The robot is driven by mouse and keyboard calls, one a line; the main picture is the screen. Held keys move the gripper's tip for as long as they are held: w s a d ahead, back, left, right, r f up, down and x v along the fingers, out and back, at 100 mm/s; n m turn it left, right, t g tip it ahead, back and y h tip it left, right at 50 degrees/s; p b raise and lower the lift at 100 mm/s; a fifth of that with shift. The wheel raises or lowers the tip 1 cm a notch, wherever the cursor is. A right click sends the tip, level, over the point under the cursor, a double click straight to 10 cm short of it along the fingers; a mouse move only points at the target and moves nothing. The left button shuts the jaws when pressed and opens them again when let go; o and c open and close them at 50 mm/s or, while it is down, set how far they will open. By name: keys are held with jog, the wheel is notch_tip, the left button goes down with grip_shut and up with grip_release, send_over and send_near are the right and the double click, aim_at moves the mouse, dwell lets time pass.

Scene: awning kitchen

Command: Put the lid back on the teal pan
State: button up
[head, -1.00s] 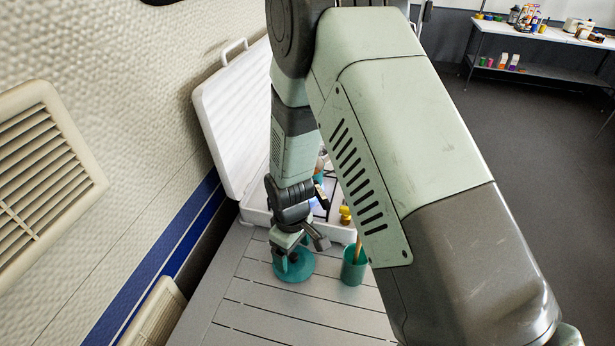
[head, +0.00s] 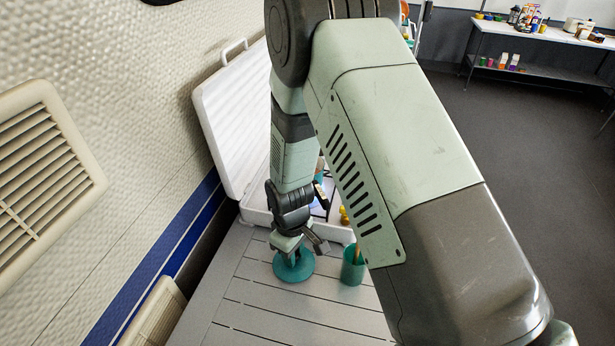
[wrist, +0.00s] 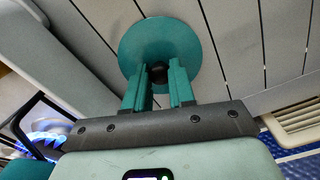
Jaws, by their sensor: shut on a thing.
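The lid (head: 306,274) is a flat teal disc on the slatted grey table, left of the teal cup. In the wrist view the lid (wrist: 190,48) shows from above with a black knob (wrist: 158,72) at its middle. My gripper (head: 292,258) is over the lid, pointing down. In the wrist view its two teal fingers (wrist: 160,78) are on either side of the knob, shut on it. The lid looks level and at or very near the table top. I cannot make out the teal pan; a teal edge (wrist: 22,172) shows at the lower left of the wrist view.
A teal cup (head: 352,270) with a wooden utensil stands right of the lid. An open white case (head: 235,110) lies behind, its contents mostly hidden by my arm. Blue light (wrist: 42,136) glows at left in the wrist view. The textured wall is close on the left.

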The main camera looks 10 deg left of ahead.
dwell(0.4)
jog(key=shift+r, duration=2.5)
jog(key=shift+d+r, duration=0.15)
jog(key=d+r, duration=0.3)
jog(key=r, duration=0.9)
jog(key=w+a+r+m, duration=0.1)
jog(key=w+a+r, duration=0.2)
jog(key=w, duration=0.7)
jog(key=w+a+r+m, duration=0.1)
jog(key=w+a+r, duration=0.2)
jog(key=w, duration=0.6)
notch_tip(320, 180, down, 6)
jog(key=shift+w+d, duration=0.2)
jog(key=shift+d, duration=0.05)
